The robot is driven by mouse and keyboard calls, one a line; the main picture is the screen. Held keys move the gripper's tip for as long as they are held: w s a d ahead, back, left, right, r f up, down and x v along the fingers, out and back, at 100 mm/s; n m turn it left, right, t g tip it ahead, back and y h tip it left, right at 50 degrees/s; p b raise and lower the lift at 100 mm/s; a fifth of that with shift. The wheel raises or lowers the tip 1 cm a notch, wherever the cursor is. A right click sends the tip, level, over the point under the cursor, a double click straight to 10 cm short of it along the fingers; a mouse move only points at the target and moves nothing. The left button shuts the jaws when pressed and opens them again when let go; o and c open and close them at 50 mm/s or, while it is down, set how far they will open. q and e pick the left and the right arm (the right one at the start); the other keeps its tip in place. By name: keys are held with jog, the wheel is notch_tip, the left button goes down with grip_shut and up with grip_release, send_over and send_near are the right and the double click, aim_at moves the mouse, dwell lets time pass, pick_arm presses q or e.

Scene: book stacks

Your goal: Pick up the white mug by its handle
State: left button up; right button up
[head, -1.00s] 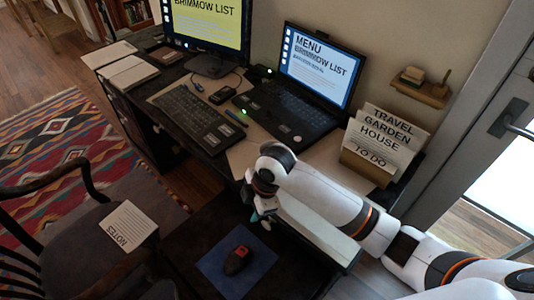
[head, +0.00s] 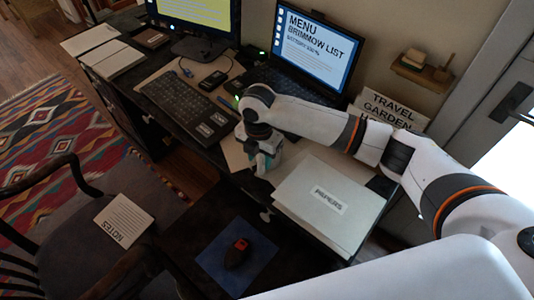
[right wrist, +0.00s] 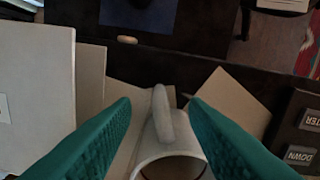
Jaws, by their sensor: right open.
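The white mug (right wrist: 146,160) shows at the bottom of the right wrist view, its round rim partly cut off by the frame edge. Its handle (right wrist: 162,112) points up the picture, between the two teal fingers. My right gripper (right wrist: 160,106) is open, with one finger on each side of the handle and a gap on both sides. In the head view my right gripper (head: 264,152) points down over the front of the desk. There the wrist and fingers mostly hide the mug, and I cannot make it out clearly. My left gripper is not in view.
A stack labelled PAPERS (head: 320,215) lies right of the gripper. The laptop (head: 312,50) and keyboard (head: 185,105) stand behind and left. A letter holder (head: 385,108) is at the back right. A lower dark surface with a blue mat (head: 212,262) is in front.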

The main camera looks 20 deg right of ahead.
aim_at(259, 163)
notch_tip(259, 163, down, 5)
jog(key=shift+s+a+p, duration=0.1)
jog(key=shift+p, duration=0.3)
grip_shut()
